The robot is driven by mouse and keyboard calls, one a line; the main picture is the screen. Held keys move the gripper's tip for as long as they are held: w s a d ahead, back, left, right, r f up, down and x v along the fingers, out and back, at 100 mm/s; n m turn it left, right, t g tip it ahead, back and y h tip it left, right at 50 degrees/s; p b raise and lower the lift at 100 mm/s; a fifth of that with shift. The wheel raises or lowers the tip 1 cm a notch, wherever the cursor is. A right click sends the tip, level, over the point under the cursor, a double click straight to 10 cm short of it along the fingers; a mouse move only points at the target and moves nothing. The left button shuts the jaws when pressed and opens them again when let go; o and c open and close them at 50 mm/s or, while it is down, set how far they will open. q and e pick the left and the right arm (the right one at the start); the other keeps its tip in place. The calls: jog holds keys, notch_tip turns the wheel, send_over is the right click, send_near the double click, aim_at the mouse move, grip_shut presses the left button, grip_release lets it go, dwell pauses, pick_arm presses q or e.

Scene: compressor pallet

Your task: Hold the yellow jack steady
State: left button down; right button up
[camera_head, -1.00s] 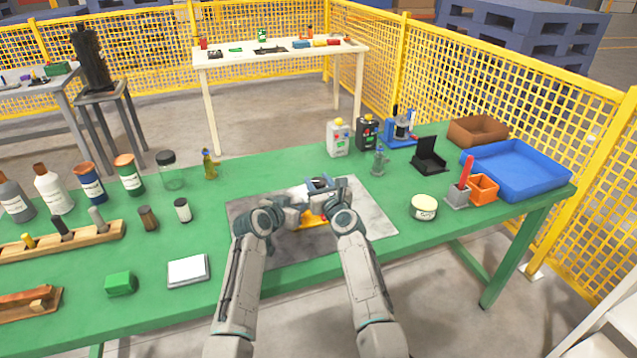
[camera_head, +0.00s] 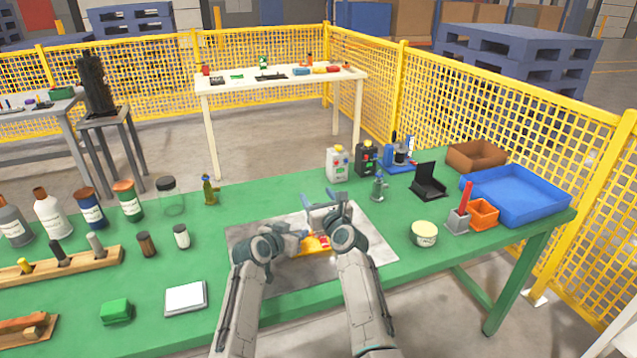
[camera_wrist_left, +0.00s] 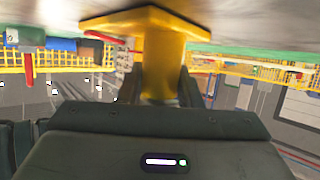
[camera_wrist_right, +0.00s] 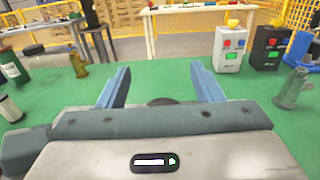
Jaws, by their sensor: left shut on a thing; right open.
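The yellow jack (camera_head: 316,244) stands on a grey plate (camera_head: 286,274) on the green table, partly hidden by my grippers. My left gripper (camera_head: 300,237) is shut on it from the left. In the left wrist view, the jack's yellow post (camera_wrist_left: 160,70) is between the two fingers, below a wide flat yellow end, and the picture is upside down. My right gripper (camera_head: 325,203) is open above and behind the jack. In the right wrist view, its blue fingers (camera_wrist_right: 161,86) stand apart with no held thing visible between them. A dark rounded edge shows low between them, unclear.
A round tin (camera_head: 424,234) stands right of the plate, and a small grey-green bottle (camera_head: 379,188) behind it. A white pad (camera_head: 186,298) lies left. The table just behind the plate is clear.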

notch_tip(320, 180, up, 6)
jog(key=shift+r, duration=0.1)
dwell(0.4)
jog(key=shift+w+d+f+n+g, duration=0.15)
jog(key=shift+w+f+n+g, duration=0.15)
jog(key=shift+f, duration=0.25)
jog(key=s+d+f+n+g+y, duration=0.4)
jog(key=d+f+n+g+y, duration=0.5)
jog(key=d+n+g+y, duration=0.15)
jog(key=shift+m, duration=0.45)
jog(key=x, duration=1.1)
jog(key=shift+s+a+r, duration=0.1)
jog(key=shift+a+r, duration=0.15)
jog(key=shift+r, duration=0.05)
